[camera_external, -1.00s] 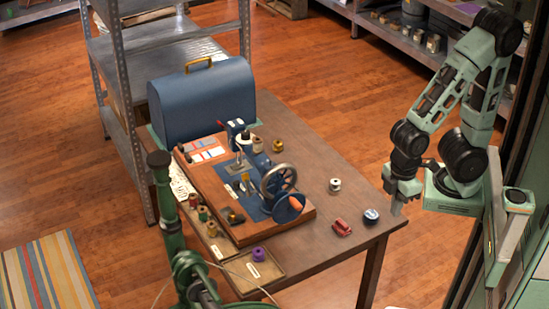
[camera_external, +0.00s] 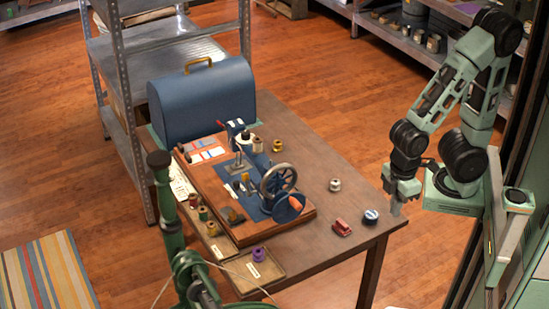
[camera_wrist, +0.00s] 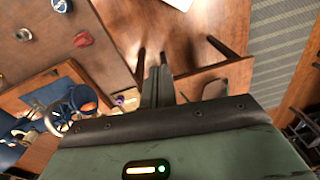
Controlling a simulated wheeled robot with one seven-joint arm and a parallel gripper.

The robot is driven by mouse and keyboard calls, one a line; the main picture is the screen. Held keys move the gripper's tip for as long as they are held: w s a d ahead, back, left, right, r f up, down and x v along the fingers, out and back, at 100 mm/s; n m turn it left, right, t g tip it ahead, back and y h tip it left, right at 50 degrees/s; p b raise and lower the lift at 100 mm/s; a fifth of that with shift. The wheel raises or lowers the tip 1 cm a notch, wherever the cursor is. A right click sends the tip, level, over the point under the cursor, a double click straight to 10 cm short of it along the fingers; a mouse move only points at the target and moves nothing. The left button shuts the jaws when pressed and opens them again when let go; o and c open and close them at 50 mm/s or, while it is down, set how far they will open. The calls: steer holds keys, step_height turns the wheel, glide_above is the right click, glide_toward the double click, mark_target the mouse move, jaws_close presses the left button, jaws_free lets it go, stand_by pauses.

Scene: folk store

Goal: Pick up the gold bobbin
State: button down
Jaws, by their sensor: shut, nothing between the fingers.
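A gold-coloured bobbin (camera_external: 278,145) stands upright on the table behind the sewing machine. A yellowish bobbin (camera_external: 257,145) stands close to its left, and I cannot tell for sure which is the gold one. Another gold-toned bobbin (camera_external: 212,229) stands at the front left of the machine. My gripper (camera_external: 396,207) is at the table's right edge, pointing down, far to the right of these bobbins. In the wrist view my gripper (camera_wrist: 158,72) has its fingers together and empty. I cannot make out a gold bobbin in the wrist view.
The sewing machine (camera_external: 262,185) on its wooden base fills the table's middle, with a blue case (camera_external: 203,103) behind. A purple spool (camera_external: 258,254) sits in the front tray.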

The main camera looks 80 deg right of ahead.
steer(key=c, duration=0.9)
jaws_free()
